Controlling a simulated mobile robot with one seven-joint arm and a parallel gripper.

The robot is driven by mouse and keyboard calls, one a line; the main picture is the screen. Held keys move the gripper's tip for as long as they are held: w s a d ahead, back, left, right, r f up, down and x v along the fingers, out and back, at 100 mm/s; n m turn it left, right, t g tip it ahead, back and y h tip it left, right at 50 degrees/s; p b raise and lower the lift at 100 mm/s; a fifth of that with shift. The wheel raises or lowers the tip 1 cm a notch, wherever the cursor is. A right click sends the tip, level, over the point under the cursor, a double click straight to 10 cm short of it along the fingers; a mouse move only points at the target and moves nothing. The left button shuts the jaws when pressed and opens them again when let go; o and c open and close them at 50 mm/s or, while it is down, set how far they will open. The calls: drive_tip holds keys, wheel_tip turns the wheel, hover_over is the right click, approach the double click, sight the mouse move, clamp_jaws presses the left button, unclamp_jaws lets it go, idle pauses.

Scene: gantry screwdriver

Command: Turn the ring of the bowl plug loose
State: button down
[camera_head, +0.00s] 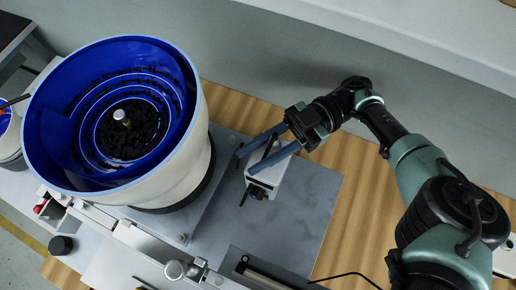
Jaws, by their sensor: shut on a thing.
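My gripper (246,165) reaches in from the right, its two long blue-grey fingers spread apart over the white box (284,175) beside the bowl feeder. The fingers are shut on the ring of the bowl plug. The ring is small and dark and mostly hidden between and under the fingers, so its exact grip and angle cannot be told. The bowl feeder (178,172) stands left of my gripper, with a blue inside and a cream outer wall.
Many black parts (127,131) lie in the bowl. A grey plate (318,190) under the white box has free room to the right, with the wooden tabletop (345,187) beyond. Metal rails and a round knob (175,270) are in front. A pale wall stands behind.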

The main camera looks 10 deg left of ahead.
drive_tip(key=c, duration=0.6)
unclamp_jaws()
wheel_tip(320, 180, up, 10)
drive_tip(key=p, duration=0.3)
